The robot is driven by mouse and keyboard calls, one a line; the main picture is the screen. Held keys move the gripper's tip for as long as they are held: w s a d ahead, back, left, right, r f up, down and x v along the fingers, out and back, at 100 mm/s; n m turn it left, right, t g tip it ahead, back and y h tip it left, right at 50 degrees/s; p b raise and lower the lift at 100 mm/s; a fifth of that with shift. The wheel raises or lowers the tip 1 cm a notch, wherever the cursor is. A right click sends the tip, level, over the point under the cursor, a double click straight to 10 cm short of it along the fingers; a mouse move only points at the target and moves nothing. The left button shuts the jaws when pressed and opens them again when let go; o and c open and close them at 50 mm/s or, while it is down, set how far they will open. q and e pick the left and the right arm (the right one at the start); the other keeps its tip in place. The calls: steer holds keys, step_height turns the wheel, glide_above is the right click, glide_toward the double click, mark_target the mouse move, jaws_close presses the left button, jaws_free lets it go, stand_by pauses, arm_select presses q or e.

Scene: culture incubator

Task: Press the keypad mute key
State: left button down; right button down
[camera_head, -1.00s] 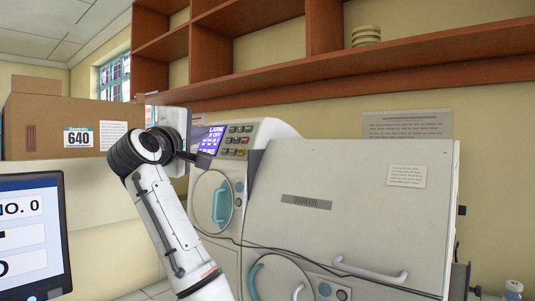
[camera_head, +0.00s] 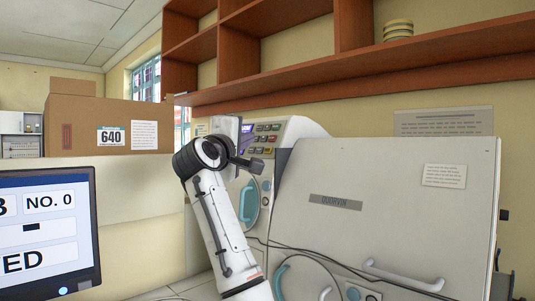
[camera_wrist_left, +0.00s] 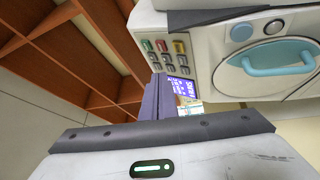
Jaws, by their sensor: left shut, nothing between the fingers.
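The keypad (camera_head: 265,139) is a small block of coloured keys on the sloped upper panel of the white incubator (camera_head: 325,240). It also shows in the left wrist view (camera_wrist_left: 167,56), with grey, green, red and yellow keys. I cannot read which key is mute. Contact cannot be told. My right gripper is not in view.
A round door with a teal handle (camera_head: 249,201) lies below the panel. A large closed lid (camera_head: 400,190) fills the right. Dark cables (camera_head: 320,254) cross the incubator front. A monitor (camera_head: 45,235) stands at lower left, a cardboard box (camera_head: 85,120) behind it. Wooden shelves (camera_head: 420,55) hang above.

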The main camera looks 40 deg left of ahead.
mark_target(268, 150)
arm_select(q)
steer(key=w, duration=0.1)
steer(key=w+f, duration=0.1)
steer(key=w, duration=0.1)
steer(key=shift+w+d+f+p, duration=0.15)
steer(key=shift+w+f+p, duration=0.15)
steer(key=shift+f, duration=0.1)
stand_by(0.4)
stand_by(1.4)
steer(key=shift+w+f, duration=0.2)
steer(key=shift+w, duration=0.2)
